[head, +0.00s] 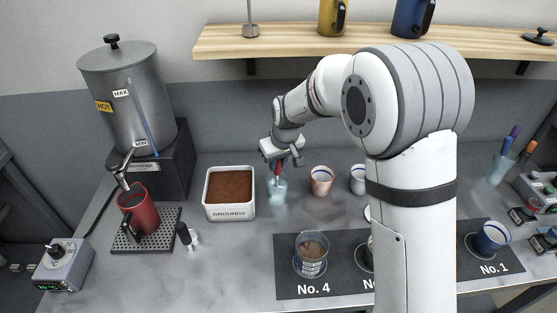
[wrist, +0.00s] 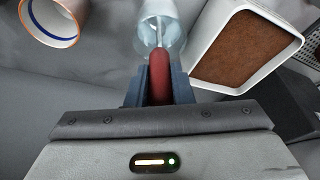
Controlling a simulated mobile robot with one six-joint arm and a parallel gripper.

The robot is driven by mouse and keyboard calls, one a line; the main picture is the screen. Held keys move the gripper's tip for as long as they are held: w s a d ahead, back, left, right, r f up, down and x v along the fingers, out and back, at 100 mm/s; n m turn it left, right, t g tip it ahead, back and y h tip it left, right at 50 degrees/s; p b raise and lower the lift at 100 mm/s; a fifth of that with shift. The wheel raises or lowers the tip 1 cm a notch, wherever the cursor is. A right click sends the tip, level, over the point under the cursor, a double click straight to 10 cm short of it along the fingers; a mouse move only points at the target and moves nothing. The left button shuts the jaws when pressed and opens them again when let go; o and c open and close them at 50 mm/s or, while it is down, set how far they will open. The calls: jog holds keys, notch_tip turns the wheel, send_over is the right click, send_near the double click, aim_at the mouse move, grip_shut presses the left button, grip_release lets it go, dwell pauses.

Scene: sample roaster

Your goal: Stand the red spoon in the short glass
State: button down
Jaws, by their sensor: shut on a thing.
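The red spoon (wrist: 160,72) is held by its red handle between the jaws of my gripper (wrist: 158,92), which is shut on it. In the head view my gripper (head: 281,158) is above the short glass (head: 278,194), with the red handle (head: 279,168) pointing down from the jaws. The clear, pale blue short glass also shows in the wrist view (wrist: 146,40), straight ahead of the jaws. The spoon's metal end overlaps the glass and looks to be inside its mouth. I cannot tell whether it touches the bottom.
A white grounds bin (head: 230,213) stands close left of the glass. A pinkish cup (head: 321,181) and a white cup (head: 357,180) stand to its right. A dark numbered mat (head: 290,285) with cups lies in front. The counter between bin and mat is clear.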

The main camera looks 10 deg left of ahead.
jog(key=shift+f, duration=0.55)
jog(key=c, duration=1.2)
grip_release()
jog(key=b+v, duration=0.1)
jog(key=v, duration=0.7)
jog(key=shift+w, duration=0.1)
jog(key=shift+f, duration=0.1)
